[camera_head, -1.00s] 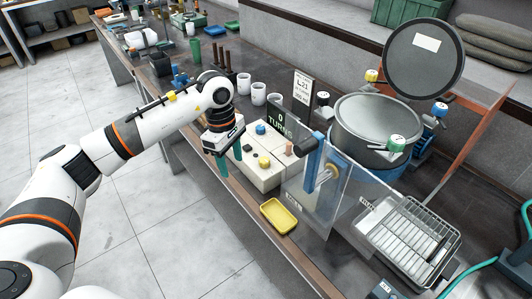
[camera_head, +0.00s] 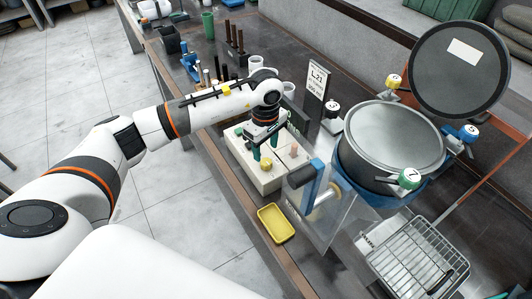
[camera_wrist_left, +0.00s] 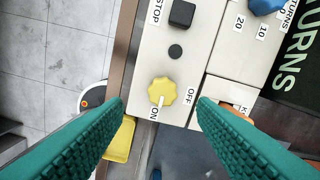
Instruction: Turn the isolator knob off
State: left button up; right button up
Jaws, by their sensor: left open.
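The isolator knob is a yellow lobed knob (camera_wrist_left: 162,90) on the pale control box (camera_head: 245,152). In the left wrist view its white mark points down toward the ON label; the OFF label is to its right. In the head view the knob (camera_head: 266,164) shows near the box's front edge. My left gripper (camera_wrist_left: 160,105) is open, its two green ribbed fingers on either side of the knob in the picture, with visible gaps and nothing between them. In the head view the gripper (camera_head: 264,151) is over the box. My right gripper is not in view.
A black button (camera_wrist_left: 182,13) and a blue knob (camera_wrist_left: 265,5) share the panel. A yellow tray (camera_head: 276,223) lies in front of the box. A clear upright panel (camera_head: 335,220) stands right of it, before a large grey pot (camera_head: 394,145) with its lid raised.

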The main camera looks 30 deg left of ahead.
aim_at(266, 161)
pick_arm(q)
jog(key=f, duration=0.2)
jog(key=f+p, duration=0.1)
jog(key=f, duration=0.1)
jog(key=shift+w+f, duration=0.2)
jog(key=shift+f, duration=0.05)
jog(key=shift+f+p, duration=0.4)
jog(key=shift+f, duration=0.3)
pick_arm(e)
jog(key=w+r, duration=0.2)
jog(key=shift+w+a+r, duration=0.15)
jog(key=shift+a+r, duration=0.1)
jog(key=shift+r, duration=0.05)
pick_arm(q)
jog(key=shift+c, duration=0.7)
jog(key=c, duration=0.8)
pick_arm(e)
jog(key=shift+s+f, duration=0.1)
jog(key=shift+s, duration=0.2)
